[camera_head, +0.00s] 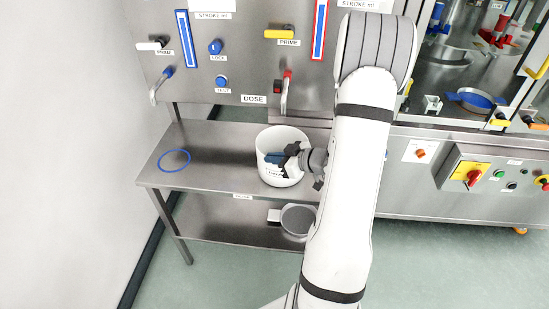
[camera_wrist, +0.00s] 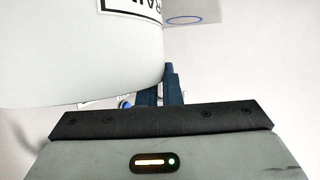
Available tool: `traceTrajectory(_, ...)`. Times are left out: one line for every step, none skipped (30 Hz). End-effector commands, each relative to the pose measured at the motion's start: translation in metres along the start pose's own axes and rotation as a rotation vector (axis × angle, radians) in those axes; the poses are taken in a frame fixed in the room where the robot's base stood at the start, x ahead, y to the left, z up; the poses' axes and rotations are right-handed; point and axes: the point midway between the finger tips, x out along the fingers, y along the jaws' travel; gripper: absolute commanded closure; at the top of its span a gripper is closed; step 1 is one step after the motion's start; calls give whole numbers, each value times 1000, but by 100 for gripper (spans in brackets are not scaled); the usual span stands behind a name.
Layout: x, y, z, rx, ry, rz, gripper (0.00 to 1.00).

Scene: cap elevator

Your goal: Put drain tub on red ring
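The drain tub (camera_head: 290,137) is a white, open round tub with a black-framed label on its side, near the front of the upper steel shelf. I cannot tell whether it rests on the shelf. It fills the upper left of the wrist view (camera_wrist: 75,55), where part of its label shows. My gripper (camera_head: 274,158) is in front of the tub's near side. Its dark blue fingers (camera_wrist: 160,90) are close together beside the tub's wall; whether they grip it is unclear. I see no red ring; my arm and the tub hide part of the shelf.
A blue ring (camera_head: 174,160) marks the left end of the upper shelf (camera_head: 212,177), with bare shelf around it. A round grey vessel (camera_head: 298,219) stands on the lower shelf. A panel with levers, including a red-handled one (camera_head: 287,88), rises behind. A white wall is at left.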

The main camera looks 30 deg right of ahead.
Motion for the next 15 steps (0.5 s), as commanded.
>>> traceTrajectory(0, 0, -1, -1, 1, 0, 100)
traceTrajectory(0, 0, -1, -1, 0, 0, 100)
traceTrajectory(0, 0, 0, 0, 0, 0, 100)
traceTrajectory(0, 0, 1, 0, 0, 0, 100)
traceTrajectory(1, 0, 2, 0, 0, 0, 100)
traceTrajectory(1, 0, 3, 0, 0, 0, 100)
traceTrajectory(1, 0, 2, 0, 0, 0, 93)
traceTrajectory(1, 0, 2, 0, 0, 0, 90)
traceTrajectory(1, 0, 2, 0, 0, 0, 87)
traceTrajectory(1, 0, 2, 0, 0, 0, 84)
traceTrajectory(1, 0, 2, 0, 0, 0, 82)
traceTrajectory(1, 0, 2, 0, 0, 0, 79)
traceTrajectory(1, 0, 2, 0, 0, 0, 76)
traceTrajectory(1, 0, 2, 0, 0, 0, 74)
traceTrajectory(1, 0, 2, 0, 0, 0, 73)
